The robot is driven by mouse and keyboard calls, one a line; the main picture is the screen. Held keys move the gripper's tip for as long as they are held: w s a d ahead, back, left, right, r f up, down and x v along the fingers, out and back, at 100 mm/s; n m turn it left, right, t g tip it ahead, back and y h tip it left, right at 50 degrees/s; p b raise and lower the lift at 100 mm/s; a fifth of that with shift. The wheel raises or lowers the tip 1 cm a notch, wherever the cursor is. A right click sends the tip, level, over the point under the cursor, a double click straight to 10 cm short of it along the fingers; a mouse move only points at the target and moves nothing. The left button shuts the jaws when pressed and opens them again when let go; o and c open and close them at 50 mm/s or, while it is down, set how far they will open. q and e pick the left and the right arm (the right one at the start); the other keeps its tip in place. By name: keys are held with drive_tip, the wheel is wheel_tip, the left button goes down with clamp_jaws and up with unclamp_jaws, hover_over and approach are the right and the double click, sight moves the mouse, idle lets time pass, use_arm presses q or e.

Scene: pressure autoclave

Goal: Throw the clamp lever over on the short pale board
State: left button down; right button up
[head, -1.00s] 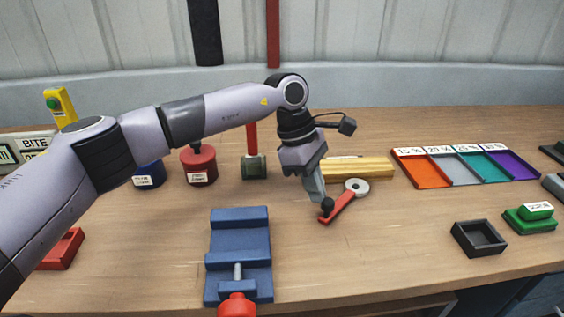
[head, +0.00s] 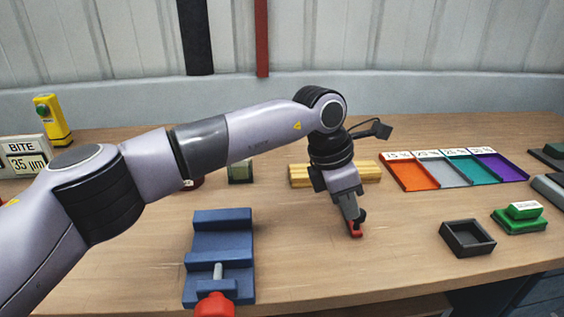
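The red clamp lever (head: 355,231) lies on the bench in front of the pale yellow boards (head: 306,176). Its near end points toward the bench's front, and a dark knob (head: 361,215) shows beside my fingers. My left gripper (head: 352,215) points down over the lever, with its fingertips at the knob. Whether the fingers are closed on it cannot be made out. The lever's grey round pivot is hidden behind my gripper. My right gripper is out of view.
A blue vice (head: 222,240) with a red handle stands at the front left. A black square tray (head: 467,238) and green block (head: 520,220) are at the right. Coloured trays (head: 412,173) stand behind them. Bench space between vice and lever is clear.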

use_arm(q)
drive_tip(key=shift+s+d+f, duration=0.15)
drive_tip(key=shift+d, duration=0.35)
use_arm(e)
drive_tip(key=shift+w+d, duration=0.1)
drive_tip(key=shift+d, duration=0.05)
